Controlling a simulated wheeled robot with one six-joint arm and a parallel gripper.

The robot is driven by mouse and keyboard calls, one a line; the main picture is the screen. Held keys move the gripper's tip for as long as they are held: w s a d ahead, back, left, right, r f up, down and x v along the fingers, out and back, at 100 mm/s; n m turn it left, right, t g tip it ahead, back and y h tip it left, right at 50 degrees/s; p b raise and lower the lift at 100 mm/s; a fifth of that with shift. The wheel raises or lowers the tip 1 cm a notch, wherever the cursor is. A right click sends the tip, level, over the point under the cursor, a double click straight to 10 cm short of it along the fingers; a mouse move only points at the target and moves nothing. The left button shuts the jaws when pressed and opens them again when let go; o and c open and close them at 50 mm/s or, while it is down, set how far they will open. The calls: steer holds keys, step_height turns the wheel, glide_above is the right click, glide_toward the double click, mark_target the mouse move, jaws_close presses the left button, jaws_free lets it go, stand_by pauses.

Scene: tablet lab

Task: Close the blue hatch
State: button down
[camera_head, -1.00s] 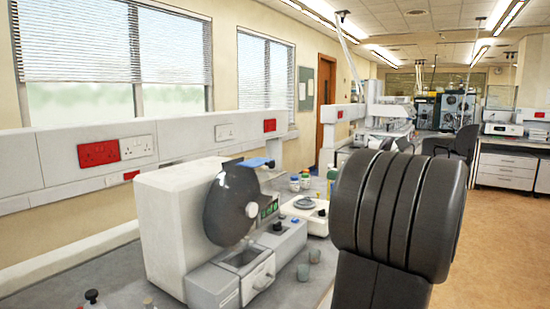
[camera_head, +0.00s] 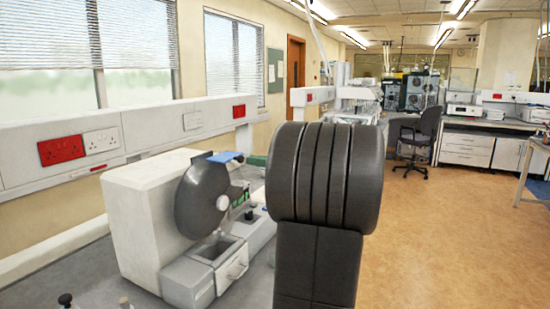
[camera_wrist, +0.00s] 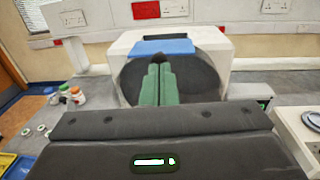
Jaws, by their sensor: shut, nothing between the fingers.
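The blue hatch (camera_head: 225,157) is a small flat flap at the top of a white machine (camera_head: 140,215), jutting out above a dark round drum (camera_head: 202,197). In the wrist view the blue hatch (camera_wrist: 165,47) is a wide blue strip with a dark slot behind it on the machine's top, so it appears open. My gripper (camera_wrist: 160,64) has green fingers pressed together with nothing between them. The fingertips show in front of the dark drum, just below the hatch in the picture. I cannot tell whether they touch it. My dark arm fills much of the head view's middle.
A grey drawer unit (camera_head: 215,270) sits at the machine's front. Bottles (camera_wrist: 73,96) stand on the bench left of the machine in the wrist view. A white device (camera_wrist: 298,130) is at the right. Open floor (camera_head: 450,240) lies right of the bench.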

mark_target(235, 157)
steer(key=shift+w+a, duration=0.2)
steer(key=shift+a, duration=0.4)
steer(key=shift+f, duration=0.1)
steer(key=b+x, duration=0.4)
steer(key=x, duration=0.1)
steer(key=shift+w+a+f+b, duration=0.1)
steer(key=shift+w+a+b, duration=0.2)
steer(key=shift+b, duration=0.1)
steer(key=shift+r, duration=0.3)
